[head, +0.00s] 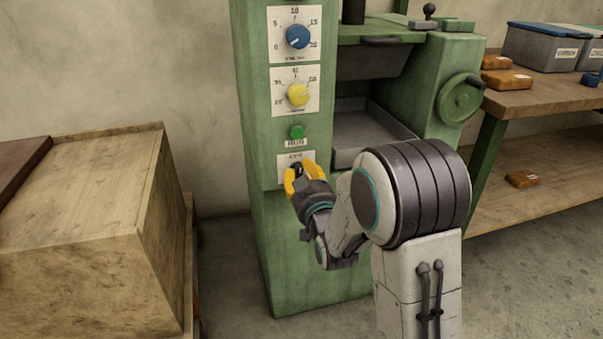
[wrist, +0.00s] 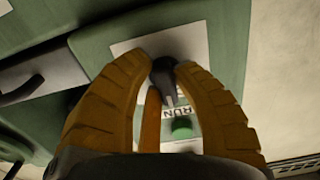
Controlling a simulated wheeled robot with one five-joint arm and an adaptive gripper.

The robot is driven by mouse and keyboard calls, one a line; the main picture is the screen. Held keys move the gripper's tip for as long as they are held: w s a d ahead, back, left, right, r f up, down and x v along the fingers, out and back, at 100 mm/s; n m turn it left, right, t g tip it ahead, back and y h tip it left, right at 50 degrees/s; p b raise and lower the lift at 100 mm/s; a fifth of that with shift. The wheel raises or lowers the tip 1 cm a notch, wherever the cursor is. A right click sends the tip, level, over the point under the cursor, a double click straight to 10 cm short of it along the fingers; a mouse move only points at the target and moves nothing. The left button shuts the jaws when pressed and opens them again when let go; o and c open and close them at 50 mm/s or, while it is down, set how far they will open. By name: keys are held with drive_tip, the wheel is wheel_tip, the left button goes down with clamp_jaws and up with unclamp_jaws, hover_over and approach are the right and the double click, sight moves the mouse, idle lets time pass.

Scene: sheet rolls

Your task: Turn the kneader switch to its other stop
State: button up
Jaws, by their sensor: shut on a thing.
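The kneader switch is a small black knob (wrist: 166,82) on a white plate (wrist: 135,45), low on the front of the green machine column. In the wrist view it sits between the orange fingertips of my gripper (wrist: 165,66), which is shut on it. In the head view my gripper (head: 302,174) reaches the lowest white plate (head: 285,160) and largely hides the knob. The plate's lettering is partly covered and too small to read.
Above the switch are a green button (head: 297,132), a yellow dial (head: 298,95) and a blue dial (head: 297,37). A handwheel (head: 461,99) is at right, near a bench (head: 540,98) with bins. A wooden crate (head: 80,220) stands left.

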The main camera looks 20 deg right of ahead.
clamp_jaws()
drive_tip(key=shift+a+m, duration=0.1)
drive_tip(key=shift+m, duration=0.3)
drive_tip(key=m, duration=0.2)
drive_tip(key=shift+f+m, duration=0.1)
drive_tip(key=shift+m, duration=0.3)
drive_tip(key=m, duration=0.5)
drive_tip(key=shift+a, duration=0.15)
drive_tip(key=m, duration=0.4)
drive_tip(key=shift+a+f+m, duration=0.1)
drive_tip(key=shift+m, duration=2.4)
